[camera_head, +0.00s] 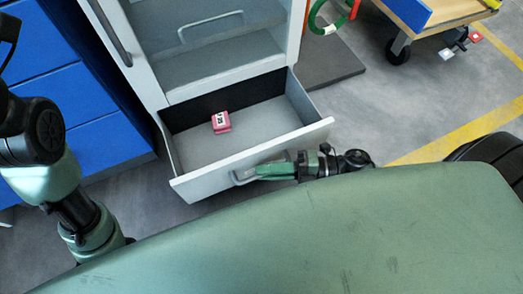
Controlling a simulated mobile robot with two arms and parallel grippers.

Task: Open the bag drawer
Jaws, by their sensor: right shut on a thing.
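The drawer (283,152) at the bottom of the grey-white cabinet is pulled out, and its inside shows. A small pink-red box (221,122) with a white label lies in it, towards the back left. My right gripper (247,175) is at the drawer's front, shut on the grey handle (240,178); its fingertips are small and partly hidden at the handle. My left arm comes in at the left edge, but its gripper is out of the picture.
Above the drawer is the cabinet's glass door (215,45) with a long bar handle. A blue drawer unit (95,120) stands to the left. A wheeled cart (405,25) stands at the upper right. Grey floor with yellow lines (460,135) is open to the right.

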